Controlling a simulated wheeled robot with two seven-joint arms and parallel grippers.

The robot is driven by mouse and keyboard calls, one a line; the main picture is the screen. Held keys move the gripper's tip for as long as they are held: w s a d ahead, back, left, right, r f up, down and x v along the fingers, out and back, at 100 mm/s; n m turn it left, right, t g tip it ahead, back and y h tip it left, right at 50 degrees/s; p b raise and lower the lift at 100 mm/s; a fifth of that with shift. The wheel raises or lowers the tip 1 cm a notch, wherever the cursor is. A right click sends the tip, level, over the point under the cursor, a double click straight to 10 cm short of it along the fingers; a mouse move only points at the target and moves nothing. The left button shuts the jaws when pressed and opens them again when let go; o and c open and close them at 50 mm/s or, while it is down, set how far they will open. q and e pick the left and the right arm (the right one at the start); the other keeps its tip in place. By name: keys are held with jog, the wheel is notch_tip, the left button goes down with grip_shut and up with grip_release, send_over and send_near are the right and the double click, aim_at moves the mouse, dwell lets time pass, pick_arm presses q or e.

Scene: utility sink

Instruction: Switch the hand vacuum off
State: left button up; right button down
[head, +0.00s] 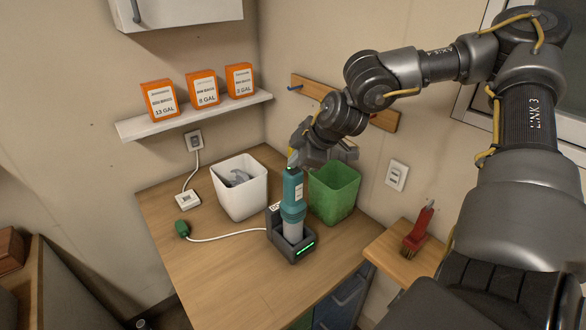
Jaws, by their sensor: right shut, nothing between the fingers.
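The hand vacuum (292,195) is teal with a clear-grey lower part. It stands upright in a dark charging dock (291,247) on the wooden counter, and a green light shows on the dock's front. My right gripper (294,160) is at the top of the vacuum, its fingers shut with nothing between them. The fingertips look close to the vacuum's top end; I cannot tell whether they touch it. The vacuum's switch cannot be made out. My left gripper is out of view.
A white bin (240,197) with grey contents and a green bin (334,193) stand behind the vacuum. A red brush (419,229) sits on a side ledge. The counter's front left is clear.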

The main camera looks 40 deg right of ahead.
aim_at(296, 170)
jog(key=shift+f, duration=0.1)
dwell(0.3)
jog(key=shift+r, duration=0.6)
jog(key=shift+r+p, duration=0.55)
jog(key=shift+r, duration=0.25)
notch_tip(296, 170, up, 4)
jog(key=shift+r+p, duration=0.2)
jog(key=shift+p, duration=0.85)
